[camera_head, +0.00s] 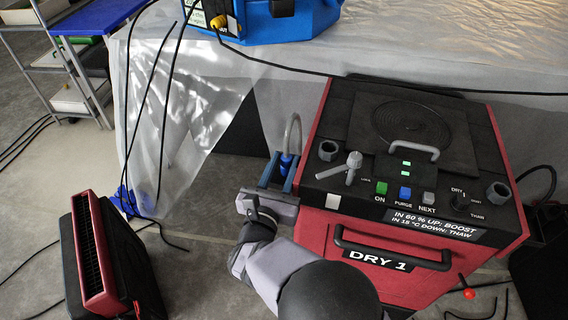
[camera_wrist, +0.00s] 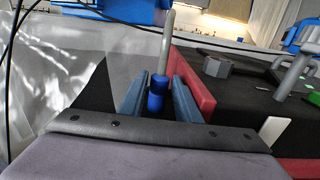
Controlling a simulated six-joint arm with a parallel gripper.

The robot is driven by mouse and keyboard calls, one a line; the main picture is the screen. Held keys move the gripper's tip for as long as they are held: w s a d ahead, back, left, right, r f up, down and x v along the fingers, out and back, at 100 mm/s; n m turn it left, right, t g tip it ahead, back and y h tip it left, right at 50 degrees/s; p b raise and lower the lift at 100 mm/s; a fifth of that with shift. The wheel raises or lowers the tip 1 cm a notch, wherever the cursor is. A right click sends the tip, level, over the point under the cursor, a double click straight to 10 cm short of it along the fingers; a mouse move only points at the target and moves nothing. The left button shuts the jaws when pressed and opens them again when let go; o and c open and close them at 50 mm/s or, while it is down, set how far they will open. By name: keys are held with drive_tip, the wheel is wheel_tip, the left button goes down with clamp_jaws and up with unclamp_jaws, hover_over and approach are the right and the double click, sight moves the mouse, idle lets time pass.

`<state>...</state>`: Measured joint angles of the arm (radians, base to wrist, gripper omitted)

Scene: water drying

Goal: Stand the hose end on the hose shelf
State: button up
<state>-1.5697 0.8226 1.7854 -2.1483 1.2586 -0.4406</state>
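The hose end is a blue cuff (camera_head: 286,163) on a grey hose (camera_head: 295,128) that arches up by the left side of the red drying machine. In the wrist view the blue hose end (camera_wrist: 156,97) stands roughly upright with the hose rising from it. My gripper (camera_head: 279,171) is beside the machine's left wall, its two blue-grey fingers spread. In the wrist view my gripper (camera_wrist: 160,92) has one finger on each side of the hose end, with gaps seeming to show. The hose end's bottom is hidden, and I cannot pick out the hose shelf.
The red machine (camera_head: 398,247), labelled DRY 1, has knobs, buttons and handles on its dark top (camera_head: 340,120). A plastic sheet (camera_head: 190,95) hangs behind my gripper. A red and black blower (camera_head: 100,260) stands at lower left. Loose black cables cross the floor and sheet.

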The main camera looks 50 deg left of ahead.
drive_tip(key=shift+r, duration=0.1)
drive_tip(key=shift+r, duration=0.15)
drive_tip(key=v, duration=1.2)
drive_tip(key=shift+b, duration=0.35)
